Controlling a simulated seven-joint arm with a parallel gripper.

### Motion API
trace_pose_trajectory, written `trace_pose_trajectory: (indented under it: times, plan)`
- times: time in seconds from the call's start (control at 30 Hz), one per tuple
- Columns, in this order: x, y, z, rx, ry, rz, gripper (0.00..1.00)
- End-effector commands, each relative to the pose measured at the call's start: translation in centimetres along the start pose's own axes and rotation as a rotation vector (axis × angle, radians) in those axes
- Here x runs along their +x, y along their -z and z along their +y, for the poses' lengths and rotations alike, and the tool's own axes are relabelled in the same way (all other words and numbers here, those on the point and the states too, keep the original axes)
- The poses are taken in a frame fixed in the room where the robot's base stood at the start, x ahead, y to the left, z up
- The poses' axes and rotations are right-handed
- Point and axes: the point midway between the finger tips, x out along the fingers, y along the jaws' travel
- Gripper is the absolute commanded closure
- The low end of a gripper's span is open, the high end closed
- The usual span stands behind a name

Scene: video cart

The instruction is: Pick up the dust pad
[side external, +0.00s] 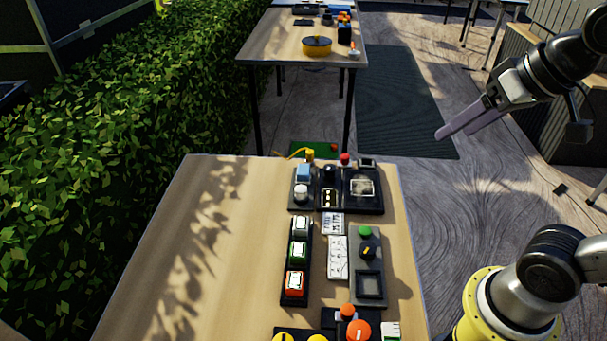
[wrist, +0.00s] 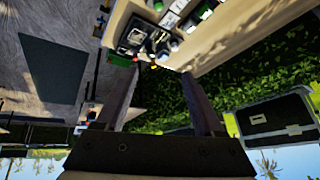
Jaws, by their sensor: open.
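I cannot tell for certain which item is the dust pad. A pale, greyish square pad (side external: 363,187) sits in a black tray at the far right end of the row of items on the table, and may be it. In the wrist view a similar pale square (wrist: 136,37) shows small near the table's corner. My gripper (side external: 455,127) is open and empty, high in the air to the right of the table, apart from every item. In the wrist view its two fingers (wrist: 160,98) stand apart with nothing between them.
The wooden table (side external: 215,250) carries switch blocks (side external: 297,252), a grey panel (side external: 368,240) with a green knob and an empty square frame, and orange and yellow knobs in front. Its left half is clear. A second table (side external: 270,50) stands behind, a hedge (side external: 130,130) at left.

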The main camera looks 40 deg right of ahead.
Motion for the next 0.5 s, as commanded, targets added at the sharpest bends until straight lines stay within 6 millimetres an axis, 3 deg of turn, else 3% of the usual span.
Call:
trace_pose_trajectory:
  times: [0.27,0.5]
  plan:
    - [1.1,9.8,-2.5,0.186,-0.028,-0.021,0.3]
    - [6.4,17.9,-4.8,0.331,-0.073,-0.069,0.3]
